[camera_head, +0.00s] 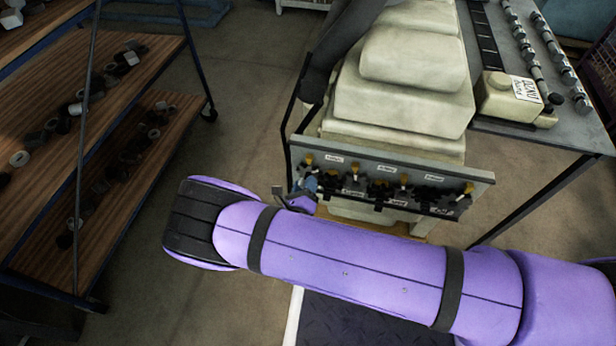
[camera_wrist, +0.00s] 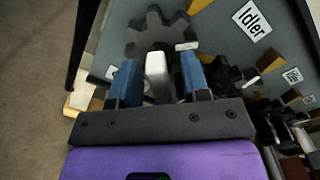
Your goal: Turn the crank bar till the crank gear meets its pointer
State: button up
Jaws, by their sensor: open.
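In the wrist view, my gripper (camera_wrist: 160,78) has two blue fingers standing apart. A pale upright bar end (camera_wrist: 157,76), likely the crank bar, shows between them with a gap visible on each side. Behind it is a dark grey toothed gear (camera_wrist: 152,34), perhaps the crank gear; the fingers cover its lower part. A label reading "Idler" (camera_wrist: 252,20) is to its right. A brass pointer (camera_wrist: 199,5) shows at the top edge. In the head view, my gripper (camera_head: 307,188) is at the left end of the engine's front plate (camera_head: 483,178) and partly covers it.
The pale engine block (camera_head: 400,105) stands behind the plate, which carries several gears and brass pointers. A wooden shelf rack (camera_head: 120,215) with loose parts is at left. A grey table (camera_head: 590,125) is at right. Open floor (camera_head: 235,110) lies between rack and engine.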

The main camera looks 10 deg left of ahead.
grip_shut()
jog(key=shift+n, duration=1.6)
jog(key=shift+n, duration=1.5)
jog(key=shift+n, duration=1.1)
grip_release()
